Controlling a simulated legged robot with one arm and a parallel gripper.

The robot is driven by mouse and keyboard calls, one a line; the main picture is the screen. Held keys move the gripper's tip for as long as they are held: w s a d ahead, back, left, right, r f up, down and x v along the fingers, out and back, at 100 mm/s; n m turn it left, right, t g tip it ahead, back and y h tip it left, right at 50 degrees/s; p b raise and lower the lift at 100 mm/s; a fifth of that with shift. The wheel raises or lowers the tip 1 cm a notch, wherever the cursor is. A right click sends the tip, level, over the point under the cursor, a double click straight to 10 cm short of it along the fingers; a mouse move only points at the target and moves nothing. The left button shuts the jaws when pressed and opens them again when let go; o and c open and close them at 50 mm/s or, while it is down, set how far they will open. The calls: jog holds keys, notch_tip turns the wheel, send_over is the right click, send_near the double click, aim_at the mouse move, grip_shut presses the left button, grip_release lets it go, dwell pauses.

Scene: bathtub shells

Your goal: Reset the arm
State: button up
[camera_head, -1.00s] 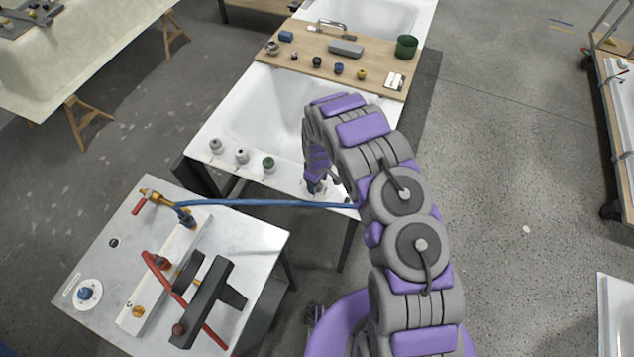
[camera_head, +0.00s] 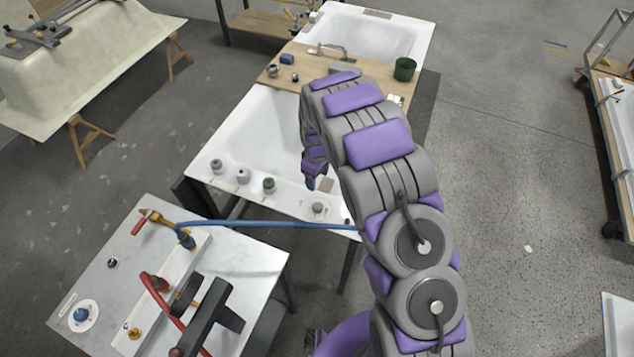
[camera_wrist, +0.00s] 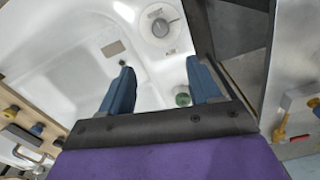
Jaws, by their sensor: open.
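My gripper (camera_head: 314,180) hangs from my purple and grey arm above the front rim of the near white bathtub shell (camera_head: 250,125). In the wrist view its two blue fingers (camera_wrist: 160,66) are spread apart with nothing between them. A grey knob (camera_head: 318,208) stands on the tub rim just below and apart from the gripper. It also shows in the wrist view as a round dial (camera_wrist: 160,27) beyond the fingertips. My arm hides part of the tub and the wooden board behind.
A green knob (camera_head: 269,185) and two grey knobs stand along the same rim. A wooden board (camera_head: 284,84) with small items and a green cup (camera_head: 405,69) spans the tubs. A metal-topped table (camera_head: 250,262) with a blue hose (camera_head: 270,224) is at front left.

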jog(key=shift+r, duration=0.25)
dwell(0.4)
jog(key=s+d+r+m+b, duration=0.55)
jog(key=s+d+r, duration=0.65)
jog(key=s+r, duration=0.25)
jog(key=s+d+r+m+g+b, duration=0.1)
jog(key=s+d+m+b, duration=0.1)
jog(key=s, duration=1.1)
jog(key=s+d+r+m+b, duration=0.2)
jog(key=s+m+b, duration=0.1)
jog(key=s, duration=0.9)
jog(key=shift+s+d+m+g, duration=0.3)
jog(key=shift+s+m+g, duration=0.1)
jog(key=shift+m, duration=0.15)
jog(key=shift+w, duration=0.1)
jog(key=shift+c, duration=0.3)
